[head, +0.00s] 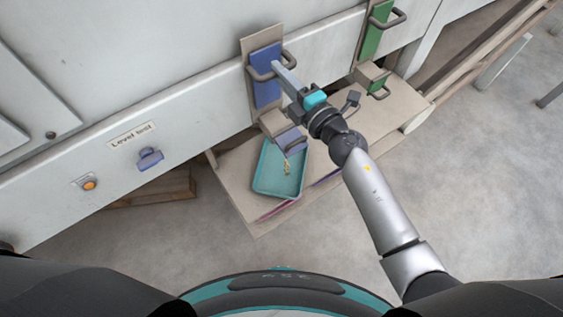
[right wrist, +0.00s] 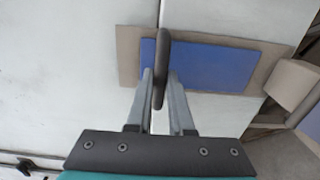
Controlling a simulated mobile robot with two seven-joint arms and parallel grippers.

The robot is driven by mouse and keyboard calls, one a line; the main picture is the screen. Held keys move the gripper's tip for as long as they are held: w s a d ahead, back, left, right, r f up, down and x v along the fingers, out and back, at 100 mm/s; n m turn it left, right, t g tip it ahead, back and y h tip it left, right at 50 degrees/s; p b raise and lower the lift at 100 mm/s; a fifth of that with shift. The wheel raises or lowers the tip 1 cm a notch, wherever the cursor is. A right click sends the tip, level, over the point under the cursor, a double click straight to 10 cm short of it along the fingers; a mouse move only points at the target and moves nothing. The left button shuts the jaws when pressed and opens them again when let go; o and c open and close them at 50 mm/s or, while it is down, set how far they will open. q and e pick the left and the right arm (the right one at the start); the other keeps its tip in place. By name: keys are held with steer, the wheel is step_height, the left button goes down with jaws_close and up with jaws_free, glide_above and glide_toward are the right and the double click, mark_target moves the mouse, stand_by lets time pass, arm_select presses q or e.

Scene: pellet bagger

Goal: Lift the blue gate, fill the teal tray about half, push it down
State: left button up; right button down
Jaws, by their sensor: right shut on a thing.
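The blue gate (head: 266,92) is a flat panel on a beige backing plate on the machine's front; it also shows in the right wrist view (right wrist: 215,65). Its dark bar handle (right wrist: 162,62) sits between the fingers of my right gripper (right wrist: 161,85). My right gripper (head: 277,68) is shut on this handle. The teal tray (head: 267,182) lies on the beige shelf below the spout. A small trail of yellowish pellets (head: 287,166) shows at the tray's upper right; most of the tray floor looks bare. My left gripper is not in view.
A beige spout with a blue front piece (head: 290,140) stands over the tray's back end. A green gate (head: 376,28) with its own handle is at the right. A blue knob (head: 150,158) under a "Level test" label and an orange button (head: 89,185) are at the left.

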step_height(320, 180, up, 4)
steer(key=p, duration=0.3)
steer(key=shift+f, duration=0.35)
stand_by(7.1)
